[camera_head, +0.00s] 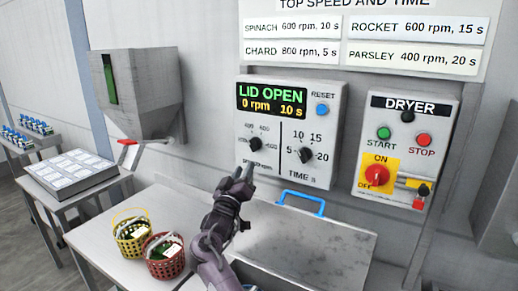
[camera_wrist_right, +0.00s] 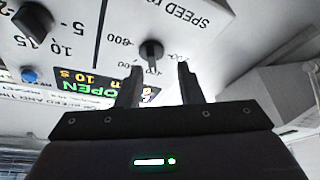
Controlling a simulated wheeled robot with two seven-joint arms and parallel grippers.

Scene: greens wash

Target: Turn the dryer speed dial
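The speed dial (camera_head: 255,144) is a small black knob on the left of the grey control panel (camera_head: 325,182), under the display. It also shows upside down in the right wrist view (camera_wrist_right: 151,49), just past my fingertips. My right gripper (camera_head: 243,174) is just below and in front of the dial in the head view. In the right wrist view its two fingers (camera_wrist_right: 160,72) are apart with nothing between them. The dial lies ahead of the gap, nearer the left finger. The display (camera_head: 271,101) reads LID OPEN, 0 rpm, 10 s. My left gripper is out of view.
The time dial (camera_head: 305,155) and blue reset button (camera_head: 322,110) are right of the speed dial. The dryer box (camera_head: 405,150) has start, stop and a red switch. A blue handle (camera_head: 301,201) stands below the panel. Yellow (camera_head: 131,238) and red (camera_head: 165,257) baskets sit at lower left.

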